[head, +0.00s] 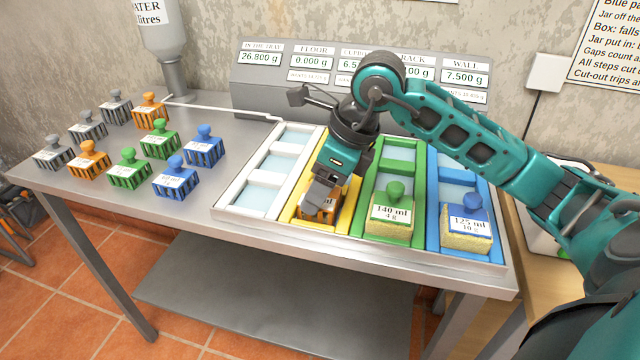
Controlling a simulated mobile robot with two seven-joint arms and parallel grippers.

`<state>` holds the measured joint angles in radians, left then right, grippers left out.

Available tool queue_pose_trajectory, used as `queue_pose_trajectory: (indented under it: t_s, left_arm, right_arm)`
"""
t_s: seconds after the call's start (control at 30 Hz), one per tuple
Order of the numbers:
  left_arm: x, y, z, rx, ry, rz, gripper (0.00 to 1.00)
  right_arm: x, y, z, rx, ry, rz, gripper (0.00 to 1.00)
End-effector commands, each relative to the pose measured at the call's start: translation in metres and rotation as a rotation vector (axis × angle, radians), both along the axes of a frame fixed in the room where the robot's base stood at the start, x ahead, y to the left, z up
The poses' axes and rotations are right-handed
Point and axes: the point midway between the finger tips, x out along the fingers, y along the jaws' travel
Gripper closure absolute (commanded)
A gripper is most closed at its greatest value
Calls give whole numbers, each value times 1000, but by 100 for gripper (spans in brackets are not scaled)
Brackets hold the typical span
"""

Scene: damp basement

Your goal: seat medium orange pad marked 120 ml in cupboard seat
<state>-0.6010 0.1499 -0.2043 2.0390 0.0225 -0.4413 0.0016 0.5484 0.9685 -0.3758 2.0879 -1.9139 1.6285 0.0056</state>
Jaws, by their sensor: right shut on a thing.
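My right gripper (322,198) is shut on an orange pad (318,211) and points down at the front of the yellow-framed tray column (345,215). The pad's label is mostly covered by the gripper, so I cannot read its volume. The pad is at the front seat of that column; I cannot tell whether it rests fully on the bottom. The display (350,66) behind has a partly hidden panel, apparently for the cupboard, starting with 6.5. My left gripper is not in view.
A green pad marked 140 ml (391,212) and a blue pad marked 125 ml (466,225) sit in the front seats to the right. The white column (232,208) is without pads. Several grey, orange, green and blue pads (160,143) stand on the table's left.

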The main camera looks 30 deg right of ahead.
Motion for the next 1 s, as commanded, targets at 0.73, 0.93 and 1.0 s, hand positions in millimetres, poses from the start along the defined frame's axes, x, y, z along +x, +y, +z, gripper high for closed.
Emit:
queue_pose_trajectory:
  t_s: [0.73,0.93,1.0]
  left_arm:
    - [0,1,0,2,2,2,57]
    - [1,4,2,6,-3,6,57]
    - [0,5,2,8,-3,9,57]
  right_arm:
    - [0,0,1,1,1,0,11]
    - [-8,-9,30,-4,-5,-1,11]
    - [-12,-13,45,-3,-4,-1,11]
